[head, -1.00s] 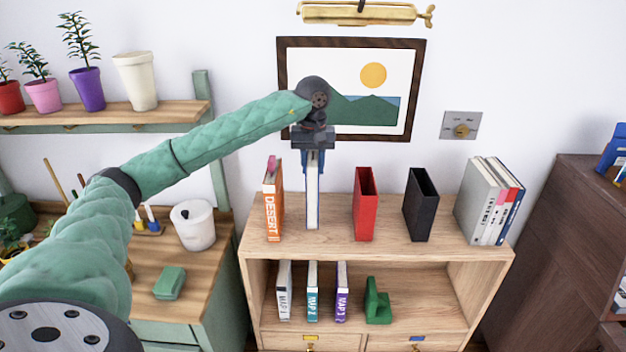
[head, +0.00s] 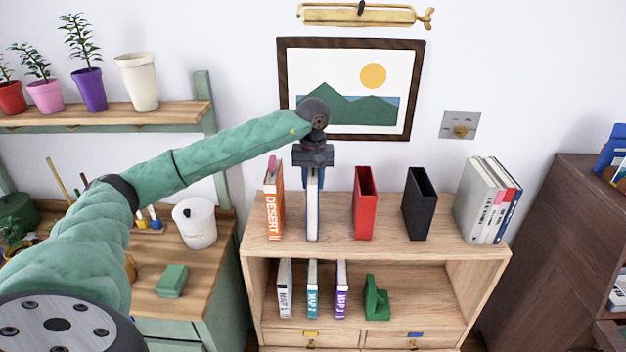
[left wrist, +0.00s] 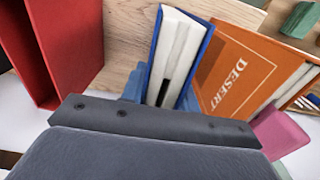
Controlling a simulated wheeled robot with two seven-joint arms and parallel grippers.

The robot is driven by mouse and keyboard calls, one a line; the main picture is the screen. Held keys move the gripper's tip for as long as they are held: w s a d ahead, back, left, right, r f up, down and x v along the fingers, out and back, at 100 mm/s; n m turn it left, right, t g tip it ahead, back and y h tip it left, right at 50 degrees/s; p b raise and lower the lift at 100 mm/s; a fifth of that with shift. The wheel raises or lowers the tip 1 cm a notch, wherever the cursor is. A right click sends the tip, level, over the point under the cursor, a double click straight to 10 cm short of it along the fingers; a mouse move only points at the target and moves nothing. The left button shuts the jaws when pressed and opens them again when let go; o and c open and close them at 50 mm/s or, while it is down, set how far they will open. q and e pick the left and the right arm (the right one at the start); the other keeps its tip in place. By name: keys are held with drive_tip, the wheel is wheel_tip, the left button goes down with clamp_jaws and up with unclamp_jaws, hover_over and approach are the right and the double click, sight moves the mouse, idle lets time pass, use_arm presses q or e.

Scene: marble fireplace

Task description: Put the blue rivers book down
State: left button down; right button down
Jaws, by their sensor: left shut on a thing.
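The blue book (head: 312,212) is upright over the top of the wooden bookcase (head: 335,232), pale page edges facing me. Its lower end is level with the foot of the orange DESERT book (head: 273,215) to its left; I cannot tell whether it bears on the wood. My left gripper (head: 313,175) is shut on its upper end from above. In the left wrist view the blue book (left wrist: 180,60) shows beyond the gripper, between the DESERT book (left wrist: 245,70) and a red holder (left wrist: 70,45). My right gripper is not in view.
A red holder (head: 364,205) and a black holder (head: 420,205) stand to the right, then a row of grey, red and blue books (head: 488,205). Bare wood lies between them. Map books (head: 312,290) and a green object (head: 376,300) are on the shelf below. A framed picture (head: 350,65) hangs behind.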

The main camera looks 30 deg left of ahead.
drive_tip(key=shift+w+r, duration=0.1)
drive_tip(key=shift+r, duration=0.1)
use_arm(q)
drive_tip(key=c, duration=1)
unclamp_jaws()
drive_tip(key=shift+f, duration=0.1)
drive_tip(key=shift+c, duration=0.2)
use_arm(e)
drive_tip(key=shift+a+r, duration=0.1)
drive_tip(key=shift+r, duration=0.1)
use_arm(q)
drive_tip(key=shift+r, duration=0.65)
wheel_tip(320, 180, up, 11)
drive_tip(key=b, duration=0.3)
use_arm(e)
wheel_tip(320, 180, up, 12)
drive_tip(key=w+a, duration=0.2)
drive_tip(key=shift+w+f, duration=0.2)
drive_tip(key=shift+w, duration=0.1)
